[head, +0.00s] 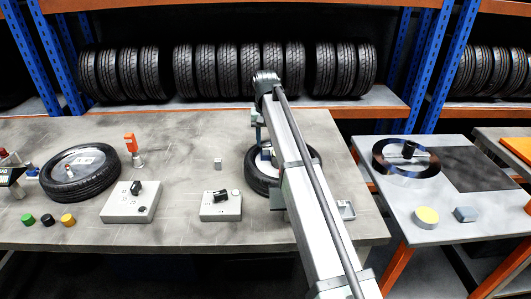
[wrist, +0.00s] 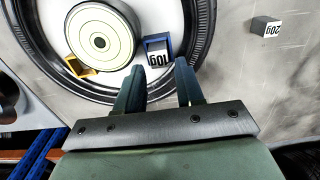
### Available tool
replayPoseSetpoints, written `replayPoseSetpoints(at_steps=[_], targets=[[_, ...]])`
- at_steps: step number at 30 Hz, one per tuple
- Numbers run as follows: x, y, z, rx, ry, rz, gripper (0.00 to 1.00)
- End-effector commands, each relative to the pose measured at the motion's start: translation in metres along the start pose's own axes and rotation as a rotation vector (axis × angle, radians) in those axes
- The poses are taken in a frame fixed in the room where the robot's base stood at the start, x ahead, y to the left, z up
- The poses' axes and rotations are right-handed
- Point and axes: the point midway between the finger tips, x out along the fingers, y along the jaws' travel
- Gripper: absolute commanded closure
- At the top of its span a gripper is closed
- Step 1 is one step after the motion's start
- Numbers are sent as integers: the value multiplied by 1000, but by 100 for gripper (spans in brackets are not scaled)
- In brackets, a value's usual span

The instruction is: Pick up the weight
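A dark blue weight (wrist: 158,45) with a white "10g" label sits inside the tyre (wrist: 197,42) on the wheel, right of a round hub (wrist: 98,33) in the wrist view. My gripper (wrist: 159,66) is open, its two fingers pointing at this weight, with its label showing between the tips. I see no finger touching it, and the height gap is unclear. A grey "20g" weight (wrist: 266,27) lies apart on the table; it also shows in the head view (head: 217,163). In the head view my arm hides part of the wheel and its tyre (head: 255,181).
A control box (head: 221,206) stands in front of the tyre, and another wheel (head: 82,171) lies at the left. A side table (head: 455,232) is at the right. Racked tyres (head: 238,70) line the back.

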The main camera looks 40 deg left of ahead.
Motion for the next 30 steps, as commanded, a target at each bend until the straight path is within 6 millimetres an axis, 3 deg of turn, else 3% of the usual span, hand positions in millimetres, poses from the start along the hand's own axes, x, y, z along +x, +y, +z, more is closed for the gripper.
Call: replayPoseSetpoints(at_steps=[5, 12, 24, 30], targets=[[20, 0, 0, 0, 0, 0, 63], [22, 0, 0, 0, 1, 0, 63], [21, 0, 0, 0, 1, 0, 100], [21, 0, 0, 0, 1, 0, 100]])
